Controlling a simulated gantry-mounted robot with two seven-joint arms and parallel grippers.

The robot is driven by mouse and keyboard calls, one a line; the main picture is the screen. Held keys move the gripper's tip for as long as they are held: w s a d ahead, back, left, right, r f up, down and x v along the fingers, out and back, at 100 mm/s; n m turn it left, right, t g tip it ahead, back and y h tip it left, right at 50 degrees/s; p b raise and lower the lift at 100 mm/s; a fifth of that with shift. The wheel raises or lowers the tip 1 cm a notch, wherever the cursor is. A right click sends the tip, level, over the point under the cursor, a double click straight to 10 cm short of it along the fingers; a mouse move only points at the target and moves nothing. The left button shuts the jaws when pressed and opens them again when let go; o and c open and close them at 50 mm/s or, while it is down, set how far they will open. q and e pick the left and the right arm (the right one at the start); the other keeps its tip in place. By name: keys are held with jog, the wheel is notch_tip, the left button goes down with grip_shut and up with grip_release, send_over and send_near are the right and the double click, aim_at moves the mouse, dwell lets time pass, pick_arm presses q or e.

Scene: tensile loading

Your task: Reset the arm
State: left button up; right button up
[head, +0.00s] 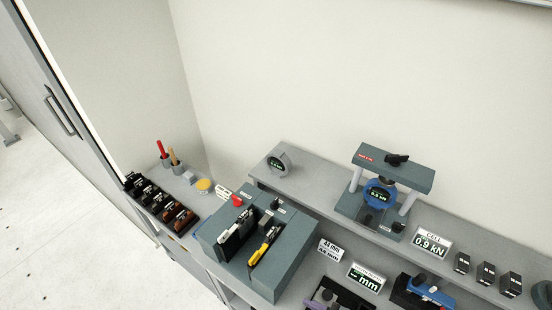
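Neither of my grippers shows in the head view, and no part of my arms can be made out. The view takes in a grey bench and shelf with test equipment. A small press-like frame (393,168) with a grey top plate and light posts stands on the raised shelf. A round blue gauge (380,194) with a lit display sits in it. A grey block-shaped unit (283,258) stands on the lower bench, with dark slots holding a yellow-handled tool (264,246) and a light-coloured tool.
A rack of dark holders (158,202) stands at the bench's left end, near red and orange handles (165,153). A "0.9 kN" sign (432,244) and small dark blocks (486,272) line the shelf. Purple (326,296) and blue (428,288) devices sit at the bottom edge, partly cut off.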

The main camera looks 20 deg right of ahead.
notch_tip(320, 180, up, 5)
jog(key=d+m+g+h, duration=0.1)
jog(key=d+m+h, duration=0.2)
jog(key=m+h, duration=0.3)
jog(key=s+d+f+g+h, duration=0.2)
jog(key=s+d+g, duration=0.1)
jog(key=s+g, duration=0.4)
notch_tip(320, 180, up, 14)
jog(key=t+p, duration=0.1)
jog(key=p, duration=1.2)
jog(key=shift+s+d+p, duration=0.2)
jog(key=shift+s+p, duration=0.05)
jog(key=shift+p, duration=0.15)
